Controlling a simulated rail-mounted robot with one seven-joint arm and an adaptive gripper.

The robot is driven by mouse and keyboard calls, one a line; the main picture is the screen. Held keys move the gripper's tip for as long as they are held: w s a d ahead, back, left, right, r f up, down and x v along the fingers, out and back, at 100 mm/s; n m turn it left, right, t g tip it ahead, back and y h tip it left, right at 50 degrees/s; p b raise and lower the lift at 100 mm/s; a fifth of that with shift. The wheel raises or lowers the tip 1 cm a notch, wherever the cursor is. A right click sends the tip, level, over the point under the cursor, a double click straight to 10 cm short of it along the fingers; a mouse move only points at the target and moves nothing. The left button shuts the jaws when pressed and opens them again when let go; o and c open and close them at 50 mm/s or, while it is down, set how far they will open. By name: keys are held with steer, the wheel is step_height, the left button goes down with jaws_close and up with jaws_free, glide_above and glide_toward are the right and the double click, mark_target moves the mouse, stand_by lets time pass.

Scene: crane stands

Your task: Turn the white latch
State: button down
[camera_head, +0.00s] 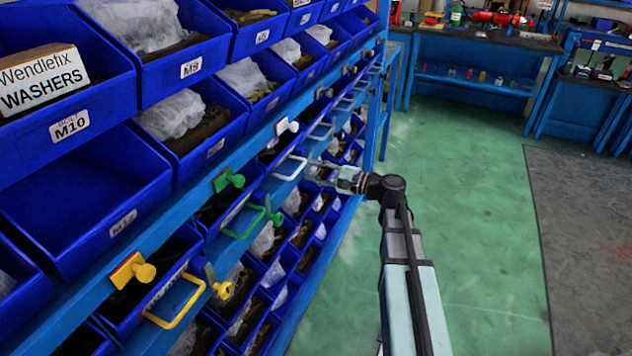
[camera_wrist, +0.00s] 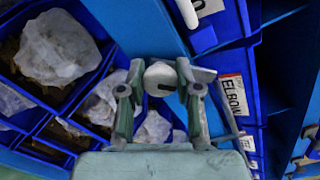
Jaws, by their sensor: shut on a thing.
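A white round knob with a dark slot (camera_wrist: 160,74) sits between the fingertips of my gripper (camera_wrist: 158,80) in the wrist view. It appears to be the knob of a white latch. In the head view my gripper (camera_head: 326,169) reaches the shelf front just right of a white drawer handle (camera_head: 290,168), and it hides the knob there. Another white knob (camera_head: 287,126) is on the blue rail above that handle, apart from my gripper. Whether the latch is turned cannot be made out.
Left of my gripper are a green handle (camera_head: 246,218), a green knob (camera_head: 228,180), a yellow handle (camera_head: 177,305) and a yellow knob (camera_head: 144,272). Blue bins (camera_head: 75,205) fill the shelf. The green floor (camera_head: 475,200) right of my arm is clear; workbenches (camera_head: 475,52) stand behind.

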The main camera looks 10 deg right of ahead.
steer(key=n+b, duration=0.1)
steer(key=b, duration=0.1)
steer(key=n+b, duration=0.4)
steer(key=shift+f, duration=0.3)
steer(key=shift+r+n+b, duration=0.2)
steer(key=shift+n+b, duration=0.95)
steer(key=shift+n, duration=0.25)
steer(key=c, duration=0.8)
jaws_free()
steer(key=v, duration=1.2)
